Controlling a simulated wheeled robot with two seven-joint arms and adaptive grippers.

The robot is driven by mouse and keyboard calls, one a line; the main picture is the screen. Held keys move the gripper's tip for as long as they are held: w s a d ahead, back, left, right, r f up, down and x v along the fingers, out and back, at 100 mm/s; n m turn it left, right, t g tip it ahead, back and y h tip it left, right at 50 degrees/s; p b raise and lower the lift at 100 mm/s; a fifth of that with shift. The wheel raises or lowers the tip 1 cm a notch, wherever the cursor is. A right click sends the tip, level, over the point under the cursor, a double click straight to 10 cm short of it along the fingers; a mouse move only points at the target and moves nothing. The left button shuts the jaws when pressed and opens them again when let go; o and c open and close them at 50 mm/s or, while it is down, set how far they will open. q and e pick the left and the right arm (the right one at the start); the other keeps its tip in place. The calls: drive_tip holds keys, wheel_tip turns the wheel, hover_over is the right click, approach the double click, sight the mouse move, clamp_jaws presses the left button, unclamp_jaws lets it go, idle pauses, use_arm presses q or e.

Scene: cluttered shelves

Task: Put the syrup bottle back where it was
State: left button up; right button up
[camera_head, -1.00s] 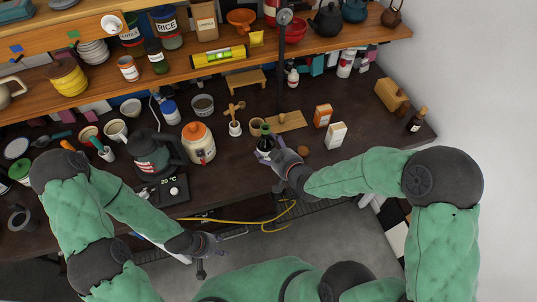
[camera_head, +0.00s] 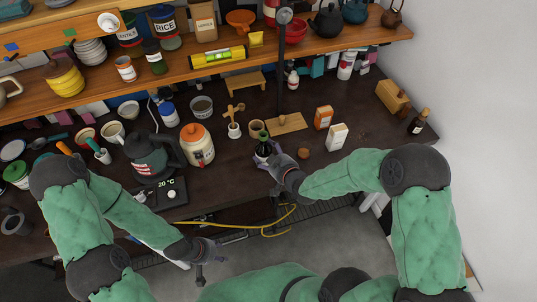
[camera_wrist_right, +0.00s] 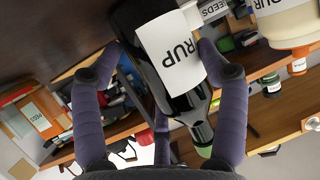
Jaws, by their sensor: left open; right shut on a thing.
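The syrup bottle (camera_head: 264,149) is dark with a white label and stands roughly upright near the front edge of the counter. My right gripper (camera_head: 270,158) is shut around it. In the right wrist view the bottle (camera_wrist_right: 196,103) shows between the fingers, its label reading "RUP" upside down and a green cap at its neck end. I cannot tell whether its base touches the counter. My left gripper (camera_head: 215,252) is open and empty, low in front of the counter.
A white-and-orange jar (camera_head: 197,146) stands to the left. Orange (camera_head: 323,117) and white (camera_head: 337,136) boxes stand to the right.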

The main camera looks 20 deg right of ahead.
drive_tip(key=o, duration=1.5)
drive_tip(key=shift+f, duration=0.15)
drive_tip(key=shift+o, duration=0.2)
drive_tip(key=shift+s+r+p, duration=0.1)
drive_tip(key=shift+r+p, duration=0.2)
drive_tip(key=p+v, duration=0.2)
drive_tip(key=v, duration=0.9)
drive_tip(key=shift+s, duration=0.4)
drive_tip(key=shift+d, duration=0.15)
